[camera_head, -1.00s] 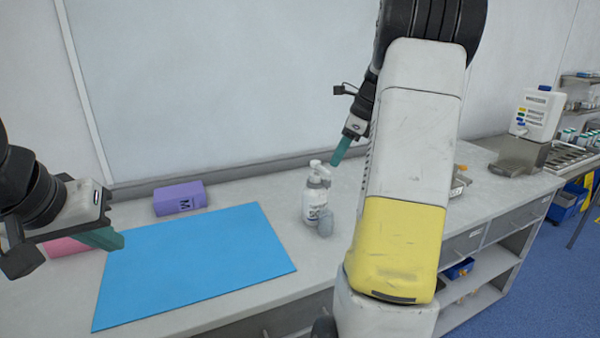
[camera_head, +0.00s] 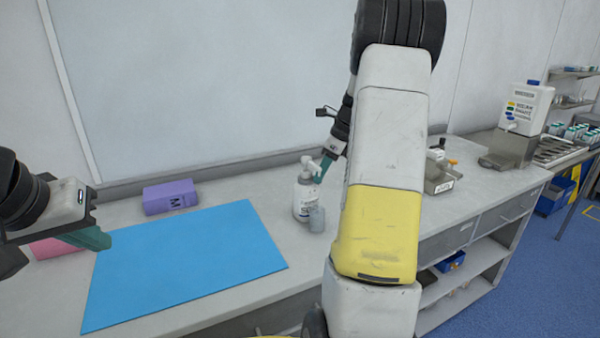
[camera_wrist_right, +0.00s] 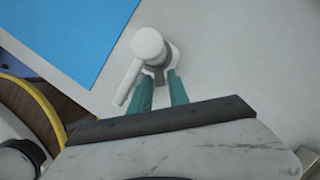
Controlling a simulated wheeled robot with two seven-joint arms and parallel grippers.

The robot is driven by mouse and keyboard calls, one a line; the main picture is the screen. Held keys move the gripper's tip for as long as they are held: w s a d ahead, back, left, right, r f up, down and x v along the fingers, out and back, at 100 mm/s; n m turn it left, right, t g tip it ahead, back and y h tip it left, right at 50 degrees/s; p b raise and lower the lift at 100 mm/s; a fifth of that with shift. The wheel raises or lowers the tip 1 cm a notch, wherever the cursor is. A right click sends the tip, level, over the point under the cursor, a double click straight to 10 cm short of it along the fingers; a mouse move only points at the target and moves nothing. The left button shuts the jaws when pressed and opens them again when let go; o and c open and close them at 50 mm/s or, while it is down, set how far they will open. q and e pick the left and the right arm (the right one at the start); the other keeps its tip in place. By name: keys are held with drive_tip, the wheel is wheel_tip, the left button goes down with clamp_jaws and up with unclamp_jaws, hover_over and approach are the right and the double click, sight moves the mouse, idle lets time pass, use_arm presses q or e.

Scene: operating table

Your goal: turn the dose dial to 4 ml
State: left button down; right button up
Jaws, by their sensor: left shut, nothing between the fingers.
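A white pump bottle (camera_head: 301,203) with a label stands upright on the counter, right of the blue mat. In the right wrist view its white pump head (camera_wrist_right: 148,43) and spout show from above, with a grey collar (camera_wrist_right: 160,74) beneath. I cannot read any dial marks. My right gripper (camera_head: 322,168) is at the bottle's top; in the wrist view its teal fingers (camera_wrist_right: 160,80) are apart, with their tips beside the collar. Contact is unclear. A small grey cup (camera_head: 317,220) stands beside the bottle. My left gripper (camera_head: 104,240) is shut and empty at the far left.
The blue mat (camera_head: 185,262) lies left of the bottle. A purple box (camera_head: 170,197) stands behind it, and a pink item (camera_head: 55,248) lies at the left. Bare counter surrounds the bottle.

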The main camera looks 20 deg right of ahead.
drive_tip(key=shift+f, duration=0.15)
clamp_jaws()
drive_tip(key=shift+w, duration=0.1)
drive_tip(key=shift+n, duration=0.3)
unclamp_jaws()
